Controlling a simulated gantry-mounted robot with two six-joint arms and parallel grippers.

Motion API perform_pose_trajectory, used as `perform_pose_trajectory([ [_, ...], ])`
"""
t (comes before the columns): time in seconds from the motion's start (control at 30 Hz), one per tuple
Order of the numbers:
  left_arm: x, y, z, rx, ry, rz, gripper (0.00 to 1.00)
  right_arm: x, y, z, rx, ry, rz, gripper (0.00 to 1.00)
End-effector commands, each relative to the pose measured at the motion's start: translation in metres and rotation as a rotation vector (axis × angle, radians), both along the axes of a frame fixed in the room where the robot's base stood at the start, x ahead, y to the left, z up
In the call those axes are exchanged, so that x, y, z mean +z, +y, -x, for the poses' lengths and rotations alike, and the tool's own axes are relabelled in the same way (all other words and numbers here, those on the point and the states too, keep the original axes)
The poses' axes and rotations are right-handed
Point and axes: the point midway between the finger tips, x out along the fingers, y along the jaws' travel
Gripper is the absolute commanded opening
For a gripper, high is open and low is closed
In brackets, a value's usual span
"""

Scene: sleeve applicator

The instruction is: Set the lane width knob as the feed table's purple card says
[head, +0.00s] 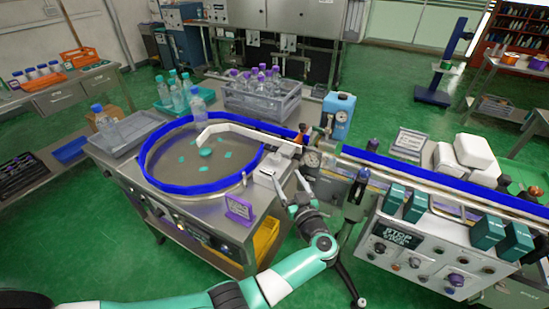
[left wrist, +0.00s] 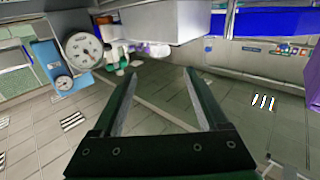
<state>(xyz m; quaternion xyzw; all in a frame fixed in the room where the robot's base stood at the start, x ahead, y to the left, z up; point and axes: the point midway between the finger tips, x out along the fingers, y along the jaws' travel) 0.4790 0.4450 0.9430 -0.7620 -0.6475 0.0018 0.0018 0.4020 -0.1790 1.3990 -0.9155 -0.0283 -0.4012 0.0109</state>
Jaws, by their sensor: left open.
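A small purple card (head: 239,209) stands at the front edge of the round feed table (head: 165,187); its lettering is too small to read. Which part is the lane width knob I cannot tell. A purple knob (head: 456,279) sits on the front of the conveyor's control panel. My left gripper (head: 294,199) is open and empty, right of the card and just in front of a pale box (head: 268,182) at the table's right edge. In the left wrist view its two fingers (left wrist: 158,75) are apart with only floor between them. My right gripper is out of view.
The blue-railed conveyor (head: 440,178) runs to the right. A clear bottle (head: 198,106) stands at the feed table's back rim.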

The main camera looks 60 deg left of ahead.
Motion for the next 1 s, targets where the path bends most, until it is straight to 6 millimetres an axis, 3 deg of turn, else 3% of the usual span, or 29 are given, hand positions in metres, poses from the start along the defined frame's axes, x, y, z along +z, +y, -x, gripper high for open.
perform_pose_trajectory([
  [0.17,-0.002,0.014,-0.001,0.003,-0.004,0.001,0.77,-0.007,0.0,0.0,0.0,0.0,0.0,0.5],
  [0.6,-0.004,0.101,-0.016,0.002,-0.006,0.001,0.77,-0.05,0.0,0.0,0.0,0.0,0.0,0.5],
  [0.77,-0.001,0.114,-0.018,-0.001,-0.005,0.001,0.77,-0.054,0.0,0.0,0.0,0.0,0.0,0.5],
  [1.0,0.0,0.115,-0.019,-0.001,-0.005,0.001,0.77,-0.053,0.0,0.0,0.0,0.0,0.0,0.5],
])
